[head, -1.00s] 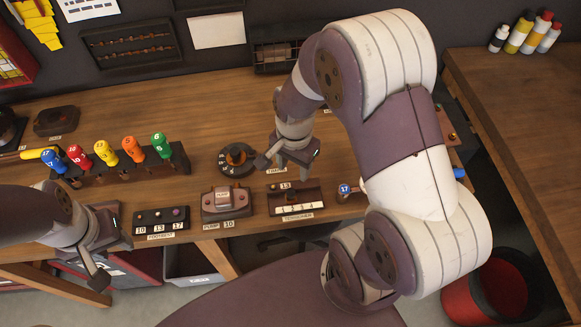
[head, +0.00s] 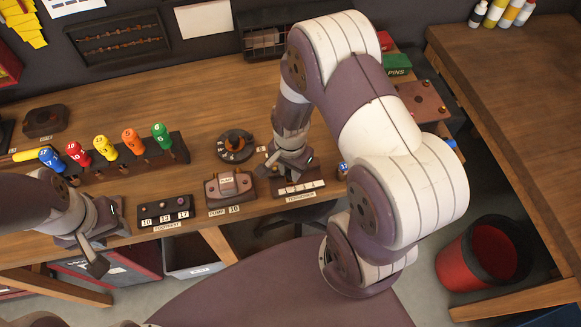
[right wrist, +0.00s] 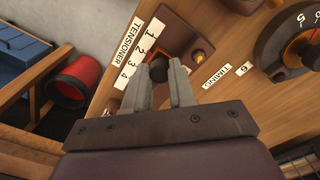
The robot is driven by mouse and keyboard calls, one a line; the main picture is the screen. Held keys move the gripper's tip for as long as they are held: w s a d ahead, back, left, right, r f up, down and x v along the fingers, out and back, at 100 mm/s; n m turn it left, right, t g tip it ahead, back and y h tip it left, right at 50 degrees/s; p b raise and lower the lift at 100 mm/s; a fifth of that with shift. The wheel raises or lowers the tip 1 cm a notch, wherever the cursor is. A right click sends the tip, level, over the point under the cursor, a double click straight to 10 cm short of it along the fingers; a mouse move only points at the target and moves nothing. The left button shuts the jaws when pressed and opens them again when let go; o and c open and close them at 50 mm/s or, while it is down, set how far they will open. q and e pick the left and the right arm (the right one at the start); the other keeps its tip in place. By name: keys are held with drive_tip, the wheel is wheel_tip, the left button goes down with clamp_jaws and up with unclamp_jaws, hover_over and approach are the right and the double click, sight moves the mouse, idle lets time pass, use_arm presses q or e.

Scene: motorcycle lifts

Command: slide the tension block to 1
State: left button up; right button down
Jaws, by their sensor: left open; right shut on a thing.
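The tensioner (head: 318,183) is a dark unit at the bench's front edge, with a white strip marked 1 to 4. In the right wrist view its number strip (right wrist: 138,56) shows beside the slot, with 1 at the far end. The tension block's dark round knob (right wrist: 157,67) sits between the fingertips of my right gripper (right wrist: 166,75), which is shut on it. It looks roughly level with 2 to 3, though the fingers hide part of the slot. My right gripper (head: 284,172) covers the knob in the head view. My left gripper (head: 103,250) is open and empty in front of the bench.
The pump unit (head: 229,187) and footrest unit (head: 164,212) stand left of the tensioner. The timing dial (head: 235,146) is behind. Coloured numbered handles (head: 103,146) stand in a rack at left. A red bin (head: 474,255) is on the floor at right.

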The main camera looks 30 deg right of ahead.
sight(284, 182)
drive_tip(key=shift+a, duration=0.45)
drive_tip(key=shift+a+f, duration=0.1)
drive_tip(key=shift+a, duration=0.2)
drive_tip(key=shift+w+a, duration=0.15)
drive_tip(key=shift+a, duration=0.05)
drive_tip(key=c, duration=0.9)
unclamp_jaws()
use_arm(q)
drive_tip(key=shift+s+d+r, duration=0.1)
drive_tip(key=shift+d, duration=0.3)
use_arm(e)
drive_tip(key=shift+d, duration=0.15)
drive_tip(key=shift+w+r, duration=0.15)
drive_tip(key=shift+r, duration=0.25)
use_arm(q)
drive_tip(key=shift+a+f+b, duration=0.1)
drive_tip(key=shift+f+b, duration=0.75)
drive_tip(key=shift+f, duration=0.1)
use_arm(e)
wheel_tip(284, 182, up, 12)
drive_tip(key=shift+f, duration=0.1)
